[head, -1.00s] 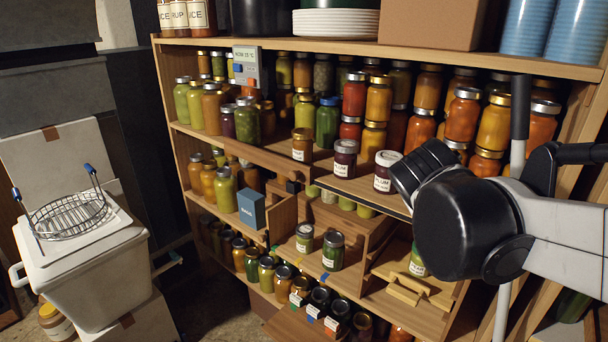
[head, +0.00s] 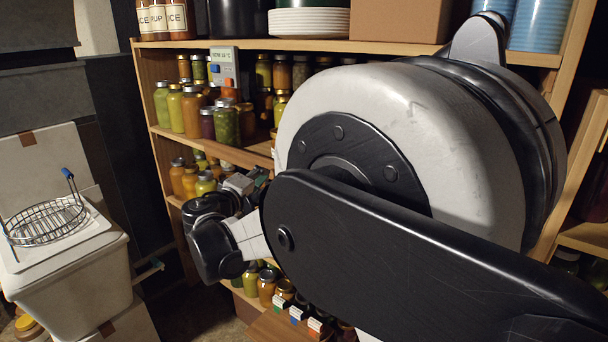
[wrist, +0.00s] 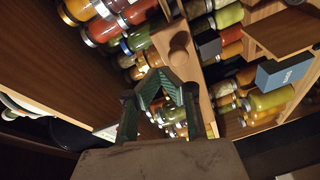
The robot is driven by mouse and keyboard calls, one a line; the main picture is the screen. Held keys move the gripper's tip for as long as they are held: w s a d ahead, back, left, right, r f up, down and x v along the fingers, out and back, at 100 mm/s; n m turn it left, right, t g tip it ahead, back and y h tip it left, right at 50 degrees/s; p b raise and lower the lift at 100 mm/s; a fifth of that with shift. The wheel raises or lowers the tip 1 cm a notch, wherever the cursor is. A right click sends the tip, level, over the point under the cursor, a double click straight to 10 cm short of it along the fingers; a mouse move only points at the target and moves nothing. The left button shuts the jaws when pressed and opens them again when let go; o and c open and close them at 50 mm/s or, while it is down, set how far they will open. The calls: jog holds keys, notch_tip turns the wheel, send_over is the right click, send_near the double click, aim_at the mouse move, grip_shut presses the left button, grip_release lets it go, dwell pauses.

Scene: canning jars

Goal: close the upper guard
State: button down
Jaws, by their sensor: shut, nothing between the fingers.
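A pale wooden board (wrist: 192,80) with a round wooden knob (wrist: 180,42) runs down the middle of the wrist view. It may be the upper guard, but I cannot tell for certain. In the head view, a wooden board (head: 232,153) shows along the upper jar shelf's front, and my arm hides its right part. My gripper (wrist: 167,76) is shut and empty, with its fingertips near the board and below the knob in the wrist picture. I cannot tell whether they touch. In the head view my gripper (head: 255,184) is partly hidden by my arm, in front of the shelves.
Glass jars (head: 180,108) crowd the upper shelf, beside a grey display box (head: 224,68). A blue box (wrist: 285,70) stands near more jars in the wrist view. A wire basket (head: 45,221) sits on a white bin (head: 75,270) at left. My arm covers the shelf's right side.

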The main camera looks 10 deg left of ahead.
jog(key=s+a+f+n+t+y, duration=0.1)
jog(key=s+a+f+t, duration=0.1)
jog(key=a, duration=0.5)
jog(key=w+d, duration=0.1)
jog(key=w, duration=0.9)
jog(key=d, duration=0.1)
jog(key=s+d, duration=0.1)
jog(key=d, duration=0.1)
jog(key=shift+s+d+f+b, duration=0.25)
jog(key=shift+s+b, duration=0.05)
jog(key=shift+s, duration=0.1)
